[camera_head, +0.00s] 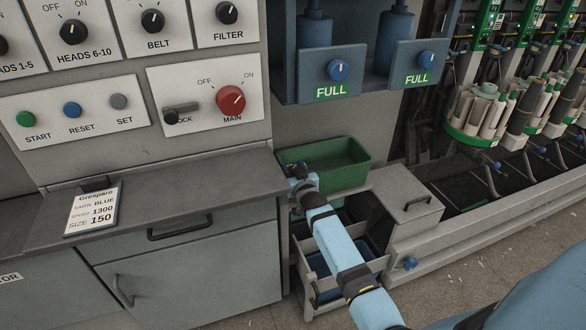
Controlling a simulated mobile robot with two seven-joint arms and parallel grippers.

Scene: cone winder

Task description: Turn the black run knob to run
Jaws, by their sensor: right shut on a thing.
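I see no knob labelled run. Black knobs with off and on marks sit on the upper panels: heads 6-10 (73,32), belt (152,20) and filter (227,12). My right arm reaches in from the lower right. My right gripper (299,172) is at the right end of the grey counter, in front of the green bin. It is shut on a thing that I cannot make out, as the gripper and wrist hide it. My left gripper is out of view.

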